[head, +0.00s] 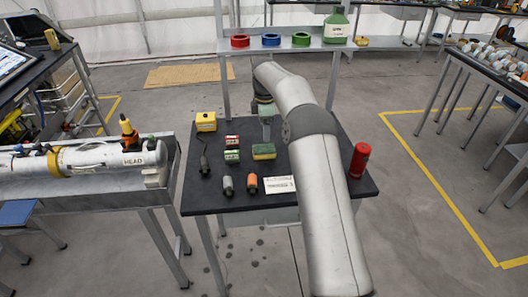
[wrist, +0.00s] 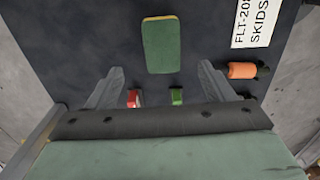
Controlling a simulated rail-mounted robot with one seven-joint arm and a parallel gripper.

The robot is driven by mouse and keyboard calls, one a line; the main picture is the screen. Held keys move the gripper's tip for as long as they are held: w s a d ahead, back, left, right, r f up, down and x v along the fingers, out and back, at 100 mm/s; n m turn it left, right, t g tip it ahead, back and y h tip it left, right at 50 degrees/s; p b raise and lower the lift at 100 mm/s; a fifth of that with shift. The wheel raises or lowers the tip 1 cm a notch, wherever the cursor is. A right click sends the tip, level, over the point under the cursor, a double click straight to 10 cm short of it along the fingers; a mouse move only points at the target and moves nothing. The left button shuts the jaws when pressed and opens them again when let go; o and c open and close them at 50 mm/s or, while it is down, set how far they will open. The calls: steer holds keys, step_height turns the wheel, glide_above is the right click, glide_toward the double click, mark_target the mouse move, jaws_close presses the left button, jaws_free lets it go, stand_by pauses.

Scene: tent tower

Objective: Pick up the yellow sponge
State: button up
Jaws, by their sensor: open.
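The yellow sponge (head: 263,154) lies flat on the dark table, right of the small boxes; its upper face is green and yellow shows along its side. In the wrist view the sponge (wrist: 161,47) lies beyond my fingertips, roughly centred between them, with a thin yellow strip along its far edge. My gripper (wrist: 158,73) is open and empty, its two fingers spread wider than the sponge. In the head view my gripper (head: 267,130) hangs above the table just behind the sponge, partly covered by my arm.
Small red (head: 232,141) and green (head: 232,156) boxes lie left of the sponge, with an orange cylinder (head: 252,183) and white card (head: 281,184) in front. A yellow box (head: 206,121) and a red can (head: 360,159) stand near opposite table edges. A shelf (head: 285,45) rises behind.

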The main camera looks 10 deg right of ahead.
glide_above(264, 148)
step_height(264, 148, down, 4)
steer(key=shift+w+d+f+p, duration=0.1)
steer(key=shift+d+p, duration=0.05)
steer(key=shift+p, duration=0.2)
steer(key=shift+f+p, duration=0.95)
steer(key=shift+f, duration=1.65)
steer(key=c, duration=1)
